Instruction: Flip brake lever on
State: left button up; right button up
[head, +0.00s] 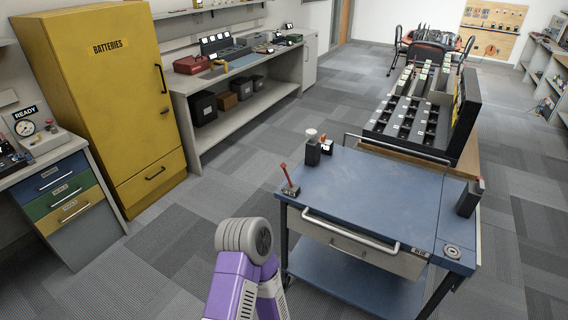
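A small lever with a red handle (285,173) stands on a dark base at the near left corner of the blue cart (375,200). The handle leans up and slightly to the left. No marking that tells its on or off position can be read from here. A purple and grey link of one of my arms (243,270) shows at the bottom, left of the cart and apart from it. Neither gripper is in view.
The cart has a grey push handle (350,232) over a drawer. A yellow cabinet (110,80) is at the left. Carpet between cabinet and cart is clear.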

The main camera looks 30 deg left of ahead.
aim_at(283, 165)
jog(key=k, duration=0.6)
jog(key=u, duration=0.55)
jog(key=i, duration=1.55)
jog(key=z, duration=0.4)
